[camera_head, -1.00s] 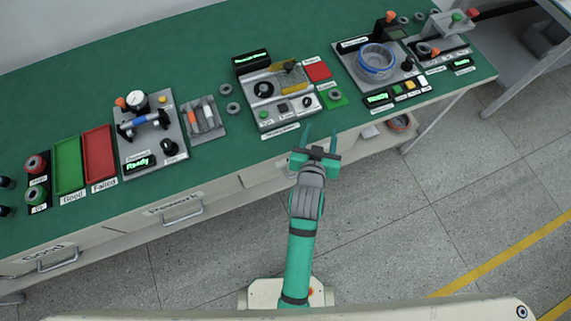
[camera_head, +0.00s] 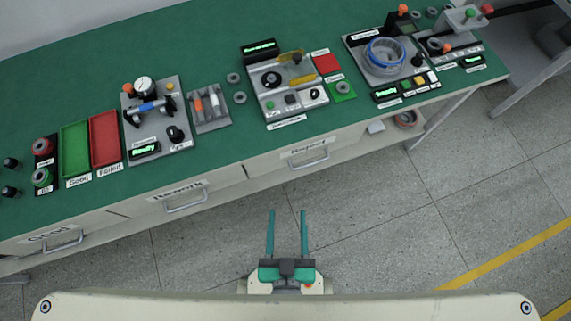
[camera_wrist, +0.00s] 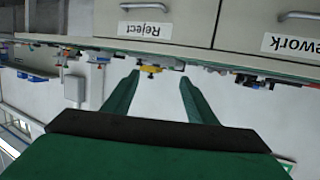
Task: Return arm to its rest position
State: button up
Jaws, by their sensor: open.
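My gripper (camera_head: 287,232) is at the lower middle of the head view, drawn in close to my base. Its two green fingers are parallel and apart, with only bare floor showing between them. It is open and empty, well short of the workbench (camera_head: 130,240). In the wrist view my gripper (camera_wrist: 152,85) shows its two spread fingers with nothing held. That view is upside down and looks at the bench front, with the Reject drawer (camera_wrist: 150,15) and the Rework drawer (camera_wrist: 285,25).
The green bench top holds a green tray (camera_head: 75,150), a red tray (camera_head: 105,139), a gauge fixture (camera_head: 157,120), a press station (camera_head: 285,88) and a round blue-ringed fixture (camera_head: 386,55). Drawer handles (camera_head: 186,202) stick out in front. The floor (camera_head: 390,220) between bench and base is clear.

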jog(key=shift+s+a+r, duration=0.15)
jog(key=shift+s+r, duration=0.2)
jog(key=shift+s, duration=0.2)
jog(key=shift+s+a+r, duration=0.1)
jog(key=shift+s+r, duration=0.2)
jog(key=shift+s, duration=0.25)
jog(key=shift+c, duration=0.7)
dwell(0.4)
